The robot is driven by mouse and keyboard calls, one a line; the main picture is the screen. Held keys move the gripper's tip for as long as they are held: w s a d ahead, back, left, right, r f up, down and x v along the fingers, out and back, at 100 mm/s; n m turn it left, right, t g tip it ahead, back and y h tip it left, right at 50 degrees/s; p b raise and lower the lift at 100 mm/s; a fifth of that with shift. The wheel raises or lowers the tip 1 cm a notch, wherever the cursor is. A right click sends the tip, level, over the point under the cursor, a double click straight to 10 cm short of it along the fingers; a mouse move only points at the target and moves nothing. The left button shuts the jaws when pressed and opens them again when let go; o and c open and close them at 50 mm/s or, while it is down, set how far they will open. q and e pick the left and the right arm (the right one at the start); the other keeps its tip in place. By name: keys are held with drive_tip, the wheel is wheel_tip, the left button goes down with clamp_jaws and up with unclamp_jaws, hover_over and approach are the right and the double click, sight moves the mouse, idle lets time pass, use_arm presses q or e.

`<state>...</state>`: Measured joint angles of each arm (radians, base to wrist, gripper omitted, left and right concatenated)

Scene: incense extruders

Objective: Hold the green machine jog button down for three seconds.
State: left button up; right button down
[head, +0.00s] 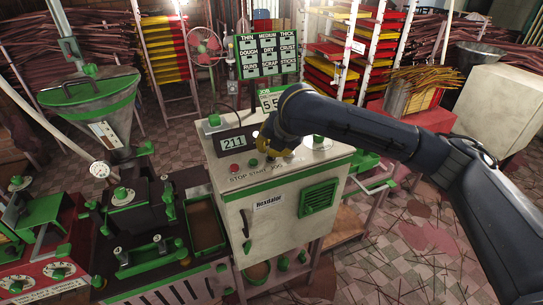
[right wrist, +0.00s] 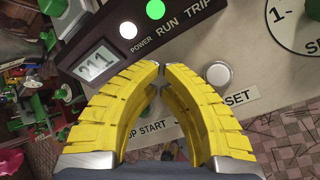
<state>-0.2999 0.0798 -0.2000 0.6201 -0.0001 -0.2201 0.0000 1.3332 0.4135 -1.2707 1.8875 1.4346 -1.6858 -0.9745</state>
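The off-white and green machine cabinet (head: 275,215) stands mid-picture in the head view, with a sloped control panel labelled STOP, START and JOG. My right gripper (head: 273,150) is over the panel's button row, pointing down. In the right wrist view its yellow fingers (right wrist: 160,72) are bowed, with their tips together and nothing visible between them. The jog button is hidden behind the fingers, so I cannot tell whether they touch it. A red button (head: 234,168) and the start button (head: 253,163) show left of the gripper. A white button (right wrist: 218,75) shows right of the fingers. My left gripper is out of view.
A display (head: 233,142) reads 211. The run lamp (right wrist: 155,9) glows green beside a white power lamp (right wrist: 128,29). A hopper machine (head: 95,110) stands left, and a green sign board (head: 268,56) stands behind. The wooden-stick racks are farther back.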

drive_tip(key=shift+r, duration=0.95)
drive_tip(key=shift+r, duration=0.1)
drive_tip(key=shift+r, duration=2.4)
drive_tip(key=shift+w, duration=0.1)
